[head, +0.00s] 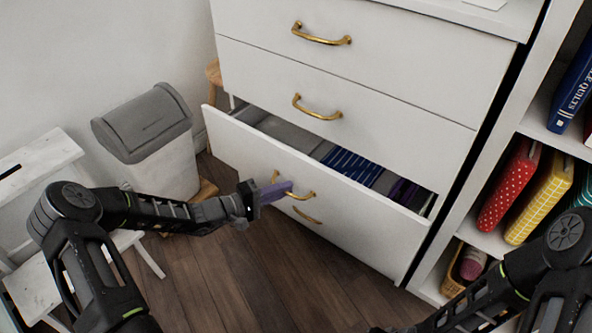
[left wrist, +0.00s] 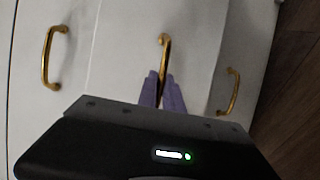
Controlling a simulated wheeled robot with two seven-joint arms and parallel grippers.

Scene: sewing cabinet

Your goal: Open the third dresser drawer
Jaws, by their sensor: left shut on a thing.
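The white dresser (head: 370,60) has drawers with curved gold handles. The third drawer (head: 235,140) stands partly pulled out, showing a grey inside and folded fabrics, one blue with stripes (head: 352,166). My left gripper (head: 287,189) is shut on the third drawer's handle (head: 306,195), its purple fingers at the bar. The left wrist view also shows this handle (left wrist: 165,48) between the fingertips (left wrist: 163,80). The fingers partly hide the handle. The right arm enters at lower right, but its gripper is out of view.
The second drawer's handle (head: 316,110) and the bottom drawer's handle (head: 307,216) are on closed drawers. A grey-lidded bin (head: 150,140) and a white stool (head: 40,160) stand left. A bookshelf (head: 505,130) with bright books stands right. Wooden floor (head: 260,280) is clear before the dresser.

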